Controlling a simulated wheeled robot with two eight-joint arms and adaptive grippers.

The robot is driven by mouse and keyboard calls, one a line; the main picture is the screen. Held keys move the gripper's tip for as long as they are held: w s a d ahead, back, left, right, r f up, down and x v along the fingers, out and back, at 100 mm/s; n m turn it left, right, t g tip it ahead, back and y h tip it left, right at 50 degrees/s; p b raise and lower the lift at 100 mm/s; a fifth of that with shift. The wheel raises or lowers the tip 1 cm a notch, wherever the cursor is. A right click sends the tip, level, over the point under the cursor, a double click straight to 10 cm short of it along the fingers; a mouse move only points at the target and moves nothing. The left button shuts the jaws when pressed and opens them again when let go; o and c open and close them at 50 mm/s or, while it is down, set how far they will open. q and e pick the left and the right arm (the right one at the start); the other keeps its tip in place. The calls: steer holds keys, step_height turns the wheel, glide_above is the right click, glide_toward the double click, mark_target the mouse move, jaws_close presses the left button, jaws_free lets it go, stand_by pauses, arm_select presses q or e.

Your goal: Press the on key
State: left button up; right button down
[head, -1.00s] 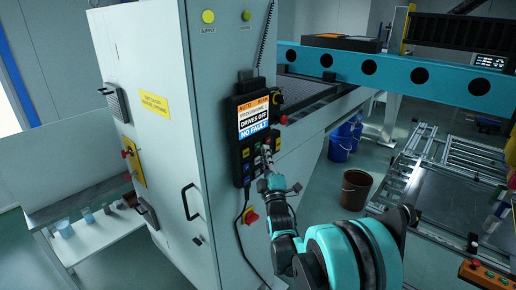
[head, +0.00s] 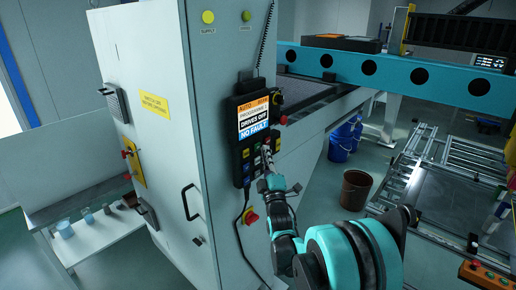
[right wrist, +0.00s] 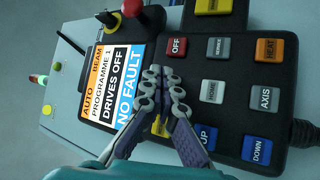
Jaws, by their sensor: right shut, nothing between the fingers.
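The pendant with its keypad (head: 240,166) hangs on the grey cabinet. Its screen (right wrist: 113,80) reads AUTO, BEAM, PROGRAMME 1, DRIVES OFF, NO FAULT; it also shows in the head view (head: 253,122). My right gripper (right wrist: 162,76) is shut and empty, its tips over the keypad close to the screen. The red OFF key (right wrist: 177,47) is just above the tips and the grey HOME key (right wrist: 212,91) to their right. The fingers partly cover a yellow key (right wrist: 160,126). No ON label is visible; the fingers hide that area. Contact cannot be told. My left gripper is not in view.
The HEAT (right wrist: 269,49), AXIS (right wrist: 263,98), UP (right wrist: 205,137) and DOWN (right wrist: 256,149) keys surround the fingers. A red emergency button (right wrist: 132,8) stands at the pendant's top edge. A brown bucket (head: 355,190) stands on the floor.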

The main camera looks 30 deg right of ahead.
steer(key=shift+w, duration=0.15)
steer(key=shift+w+a, duration=0.15)
steer(key=shift+w, duration=0.1)
steer(key=shift+w+a, duration=0.2)
steer(key=shift+w, duration=0.2)
stand_by(0.9)
steer(key=shift+s+d, duration=0.1)
steer(key=shift+s, duration=0.05)
steer(key=shift+s+d+b, duration=0.25)
steer(key=shift+s+b, duration=0.05)
steer(key=shift+s, duration=0.35)
steer(key=shift+s+d, duration=0.3)
steer(key=shift+s, duration=0.5)
steer(key=shift+s+d, duration=0.35)
steer(key=shift+s, duration=0.4)
steer(key=shift+s+d, duration=0.3)
steer(key=shift+s, duration=0.5)
